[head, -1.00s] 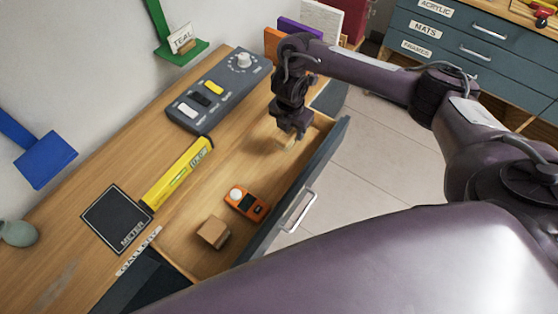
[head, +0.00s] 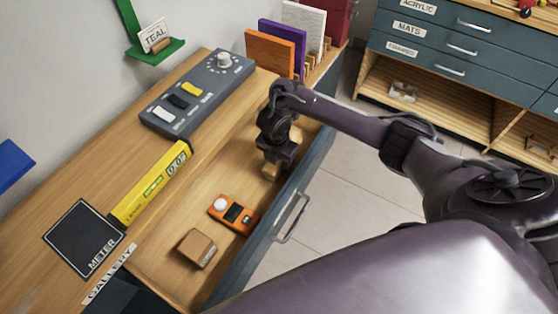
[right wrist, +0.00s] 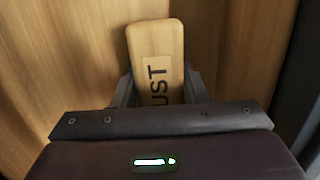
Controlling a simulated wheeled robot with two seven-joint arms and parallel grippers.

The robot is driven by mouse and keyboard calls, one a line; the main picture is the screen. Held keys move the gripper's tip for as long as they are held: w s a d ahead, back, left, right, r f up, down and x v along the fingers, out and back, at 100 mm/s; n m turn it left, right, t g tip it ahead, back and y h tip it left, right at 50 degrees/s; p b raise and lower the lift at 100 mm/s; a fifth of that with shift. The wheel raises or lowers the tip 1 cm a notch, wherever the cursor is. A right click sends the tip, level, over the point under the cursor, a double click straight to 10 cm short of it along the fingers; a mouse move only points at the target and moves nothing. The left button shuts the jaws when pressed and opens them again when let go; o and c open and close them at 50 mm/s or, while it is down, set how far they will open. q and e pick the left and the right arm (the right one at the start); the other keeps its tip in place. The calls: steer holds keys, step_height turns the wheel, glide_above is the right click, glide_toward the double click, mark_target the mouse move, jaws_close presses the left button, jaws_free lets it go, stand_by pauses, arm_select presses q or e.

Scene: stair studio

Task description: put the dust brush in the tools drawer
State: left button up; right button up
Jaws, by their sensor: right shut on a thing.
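My right gripper (head: 272,158) is shut on the dust brush, pointing down at the far part of an open drawer (head: 302,182). The brush's pale wooden handle shows just below the fingers (head: 270,172). I cannot tell whether the brush touches the drawer floor. My left gripper is not in view.
The drawer also holds an orange meter (head: 233,213) and a small cardboard box (head: 197,248). On the desk lie a grey control panel (head: 200,92), a yellow level-like bar (head: 152,183) and a black METER mat (head: 84,238). A labelled cabinet (head: 425,45) stands beyond the floor.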

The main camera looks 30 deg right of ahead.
steer(key=o, duration=0.9)
steer(key=shift+c, duration=0.2)
steer(key=shift+r, duration=0.1)
steer(key=shift+r, duration=0.35)
step_height(320, 180, up, 11)
steer(key=a+p, duration=0.1)
steer(key=p, duration=0.7)
steer(key=shift+s, duration=0.45)
steer(key=shift+a+f, duration=0.1)
steer(key=shift+a, duration=0.05)
